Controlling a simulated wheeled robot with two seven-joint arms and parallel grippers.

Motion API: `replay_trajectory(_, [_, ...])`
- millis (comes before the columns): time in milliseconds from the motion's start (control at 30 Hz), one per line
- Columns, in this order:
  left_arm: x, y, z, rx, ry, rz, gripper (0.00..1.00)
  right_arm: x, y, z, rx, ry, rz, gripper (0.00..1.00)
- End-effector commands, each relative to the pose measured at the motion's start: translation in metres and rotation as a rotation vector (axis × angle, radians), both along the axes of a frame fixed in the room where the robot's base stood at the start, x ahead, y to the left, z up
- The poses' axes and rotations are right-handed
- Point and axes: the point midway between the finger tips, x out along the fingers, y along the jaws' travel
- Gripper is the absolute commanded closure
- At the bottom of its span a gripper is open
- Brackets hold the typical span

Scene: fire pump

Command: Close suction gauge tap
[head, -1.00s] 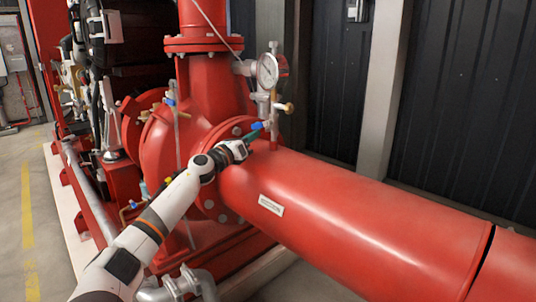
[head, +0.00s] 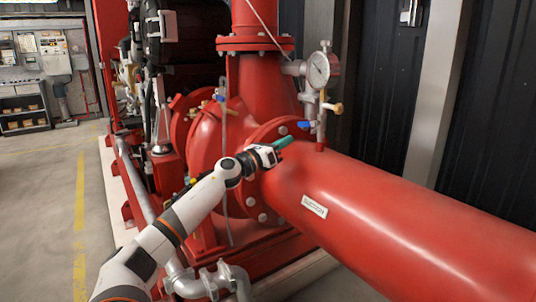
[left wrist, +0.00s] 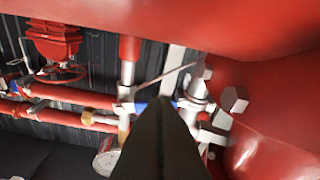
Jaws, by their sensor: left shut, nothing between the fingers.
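The suction gauge tap is a small valve with a blue lever (head: 304,125) on the thin riser above the red suction pipe. The lever sticks out roughly sideways to the left. The round gauge (head: 318,69) stands above it. My left gripper (head: 284,142), with teal fingertips, is shut and empty, a little below and left of the lever, with a visible gap. In the left wrist view the dark shut fingers (left wrist: 162,135) hide part of the valve. A bit of blue lever (left wrist: 141,106) shows beside their tip. My right gripper is out of view.
The large red suction pipe (head: 390,215) with a white label runs to the lower right. A bolted flange (head: 268,190) stands close to my left gripper. A brass fitting (head: 333,108) sits right of the tap. Clear floor (head: 40,220) lies at the left.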

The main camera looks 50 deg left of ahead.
Motion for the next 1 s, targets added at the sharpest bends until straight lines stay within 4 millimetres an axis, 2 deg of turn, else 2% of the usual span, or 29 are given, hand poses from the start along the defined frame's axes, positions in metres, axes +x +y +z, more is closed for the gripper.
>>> replay_trajectory(333, [-0.040, 0.000, -0.011, 0.001, 0.004, -0.002, 1.00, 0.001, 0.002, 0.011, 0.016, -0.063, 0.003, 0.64])
replay_trajectory(500, [-0.055, 0.001, -0.014, 0.001, 0.003, -0.003, 1.00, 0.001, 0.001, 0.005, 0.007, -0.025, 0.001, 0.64])
replay_trajectory(700, [-0.064, 0.002, -0.015, 0.001, 0.000, -0.001, 1.00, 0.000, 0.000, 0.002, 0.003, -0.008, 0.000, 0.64])
replay_trajectory(1000, [-0.064, 0.002, -0.015, 0.002, 0.000, 0.000, 1.00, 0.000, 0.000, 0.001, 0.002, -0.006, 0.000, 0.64])
